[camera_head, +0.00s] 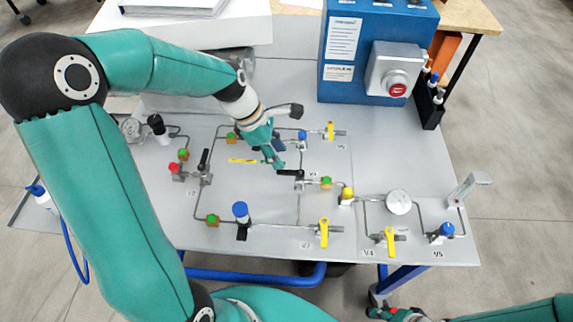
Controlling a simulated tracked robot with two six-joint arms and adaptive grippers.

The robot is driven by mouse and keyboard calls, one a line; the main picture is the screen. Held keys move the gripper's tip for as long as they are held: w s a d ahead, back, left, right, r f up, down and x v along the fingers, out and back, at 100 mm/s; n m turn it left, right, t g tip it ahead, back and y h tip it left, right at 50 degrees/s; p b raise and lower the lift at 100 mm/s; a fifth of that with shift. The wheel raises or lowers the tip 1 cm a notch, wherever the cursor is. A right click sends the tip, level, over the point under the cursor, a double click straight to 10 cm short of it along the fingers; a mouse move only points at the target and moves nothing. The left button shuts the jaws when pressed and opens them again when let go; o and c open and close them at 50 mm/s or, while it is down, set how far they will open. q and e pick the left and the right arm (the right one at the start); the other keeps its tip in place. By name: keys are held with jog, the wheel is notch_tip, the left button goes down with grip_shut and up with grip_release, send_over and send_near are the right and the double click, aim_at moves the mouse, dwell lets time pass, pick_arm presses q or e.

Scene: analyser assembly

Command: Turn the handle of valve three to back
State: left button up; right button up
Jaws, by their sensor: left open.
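A yellow valve V4 (390,240) and a blue-capped valve V5 (442,233) sit right of valve three. A blue-topped valve (240,212) is to its left. A gauge (398,202) stands behind V4. A blue box with a red button (397,90) is at the back.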

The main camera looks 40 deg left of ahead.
aim_at(290, 172)
pick_arm(q)
jog(key=x, duration=0.6)
grip_shut()
